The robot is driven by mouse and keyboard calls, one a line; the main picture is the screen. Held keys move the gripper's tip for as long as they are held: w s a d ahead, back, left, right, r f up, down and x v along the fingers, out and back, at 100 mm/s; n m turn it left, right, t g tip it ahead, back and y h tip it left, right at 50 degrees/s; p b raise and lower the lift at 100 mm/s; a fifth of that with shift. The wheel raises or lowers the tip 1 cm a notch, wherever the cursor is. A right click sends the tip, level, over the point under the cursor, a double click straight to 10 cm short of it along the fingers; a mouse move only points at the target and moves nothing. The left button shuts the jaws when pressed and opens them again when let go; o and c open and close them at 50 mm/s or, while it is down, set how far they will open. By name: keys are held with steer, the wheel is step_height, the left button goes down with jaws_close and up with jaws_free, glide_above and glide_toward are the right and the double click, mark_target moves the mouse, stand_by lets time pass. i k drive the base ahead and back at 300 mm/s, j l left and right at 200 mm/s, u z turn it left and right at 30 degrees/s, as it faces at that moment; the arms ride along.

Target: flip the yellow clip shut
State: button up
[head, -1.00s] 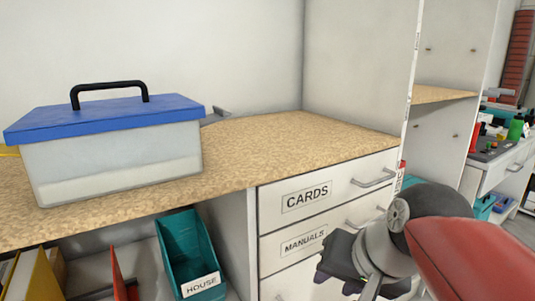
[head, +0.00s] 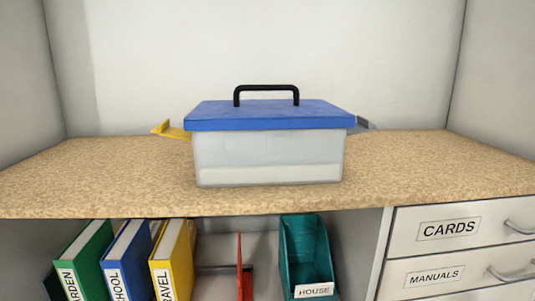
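The yellow clip (head: 173,130) sticks out from the left end of the box, level with the lid's edge, and tilts outward and up, so it stands open. The box (head: 268,157) is translucent and stands on the speckled counter. Its blue lid (head: 270,114) is on top with a black handle (head: 266,88). A grey clip (head: 362,124) sticks out at the right end, partly hidden behind the lid. My gripper is not in the head view now.
The counter (head: 430,166) is clear on both sides of the box. Walls close it in at the back and sides. Below are binders (head: 174,262), a teal holder (head: 305,250) labelled HOUSE, and drawers (head: 455,229) with protruding handles.

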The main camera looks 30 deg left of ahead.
mark_target(163, 129)
steer(key=k+j+u, duration=0.15)
steer(key=j+u, duration=0.2)
steer(key=k+j+u, duration=0.1)
steer(key=j+u, duration=0.25)
steer(key=j, duration=0.25)
steer(key=j+u, duration=0.35)
steer(key=j, duration=0.15)
